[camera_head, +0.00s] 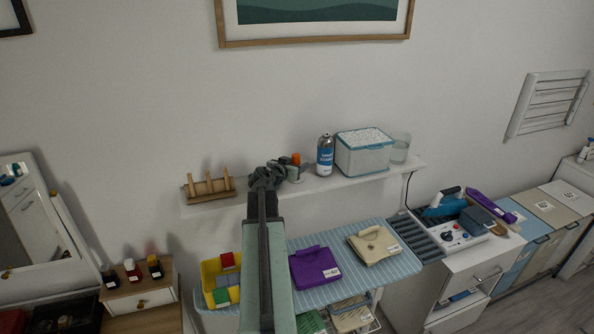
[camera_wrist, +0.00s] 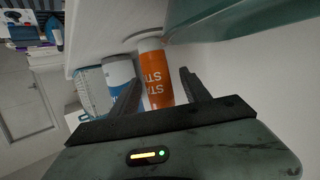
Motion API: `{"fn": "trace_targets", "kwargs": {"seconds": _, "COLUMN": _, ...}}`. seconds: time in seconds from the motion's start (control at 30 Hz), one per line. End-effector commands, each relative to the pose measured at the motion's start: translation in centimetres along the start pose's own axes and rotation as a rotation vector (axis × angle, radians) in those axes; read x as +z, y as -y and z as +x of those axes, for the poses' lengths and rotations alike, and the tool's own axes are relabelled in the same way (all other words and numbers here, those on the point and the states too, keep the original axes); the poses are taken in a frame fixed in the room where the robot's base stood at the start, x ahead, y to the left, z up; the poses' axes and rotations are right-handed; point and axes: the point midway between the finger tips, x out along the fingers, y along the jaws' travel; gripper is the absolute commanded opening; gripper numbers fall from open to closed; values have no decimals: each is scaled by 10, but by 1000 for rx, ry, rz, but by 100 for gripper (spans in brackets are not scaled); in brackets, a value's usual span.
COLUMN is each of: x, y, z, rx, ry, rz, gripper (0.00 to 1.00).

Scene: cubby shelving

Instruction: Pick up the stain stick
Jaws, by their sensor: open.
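The stain stick (camera_wrist: 152,66) is an orange and white cylinder with "STA" lettering in the wrist view. Its orange top (camera_head: 296,159) shows in the head view on the wall shelf, partly hidden behind my gripper. My gripper (camera_wrist: 161,77) is open, with one dark finger on each side of the stick in the wrist view. Whether the fingers touch it cannot be told. In the head view my gripper (camera_head: 284,170) is at the shelf, left of the spray can.
A blue and white spray can (camera_head: 325,155), a white box (camera_head: 363,156) and a clear glass (camera_head: 400,147) stand right on the shelf (camera_head: 345,181). A wooden pegged rack (camera_head: 208,188) stands left. Below is a striped ironing board (camera_head: 350,275) with folded cloths.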

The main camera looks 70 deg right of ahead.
Motion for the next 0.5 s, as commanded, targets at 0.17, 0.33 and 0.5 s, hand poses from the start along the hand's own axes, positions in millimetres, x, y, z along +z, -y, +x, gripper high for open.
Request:
{"fn": "trace_targets", "kwargs": {"seconds": 0.17, "x": 0, "y": -1, "z": 0, "rx": 0, "ry": 0, "rz": 0, "gripper": 55}}
{"fn": "trace_targets", "kwargs": {"seconds": 0.33, "x": 0, "y": -1, "z": 0, "rx": 1, "ry": 0, "rz": 0, "gripper": 10}}
{"fn": "trace_targets", "kwargs": {"seconds": 0.5, "x": 0, "y": -1, "z": 0, "rx": 1, "ry": 0, "rz": 0, "gripper": 0}}
